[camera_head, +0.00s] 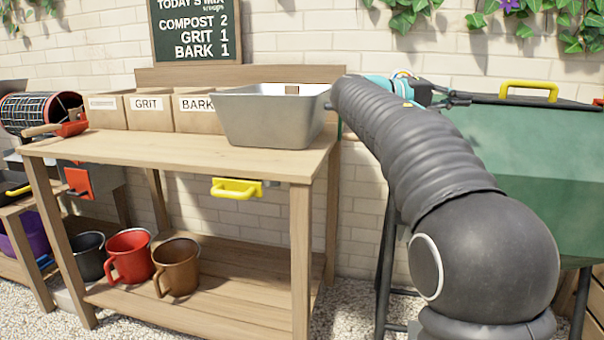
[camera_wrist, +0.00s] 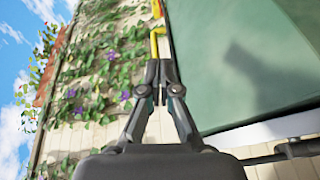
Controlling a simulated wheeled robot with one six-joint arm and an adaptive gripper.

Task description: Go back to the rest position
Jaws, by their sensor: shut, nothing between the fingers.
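My gripper (camera_wrist: 160,68) is shut with nothing between its fingers. In the wrist view its two fingers meet at the middle, with the green tumbler panel behind them on the right and the leafy wall on the left. In the head view the gripper (camera_head: 458,99) shows small and dark beyond my arm, beside the top of the green tumbler (camera_head: 540,170). My arm crosses the right half of that view and hides part of the tumbler and wall. The wrist view is turned on its side.
A wooden bench (camera_head: 180,150) holds a grey metal tub (camera_head: 265,118), bins labelled GRIT (camera_head: 148,104) and BARK, and another bin. A red mug (camera_head: 128,256) and brown mug (camera_head: 177,267) stand on its lower shelf. A yellow handle (camera_head: 237,188) juts from the bench front.

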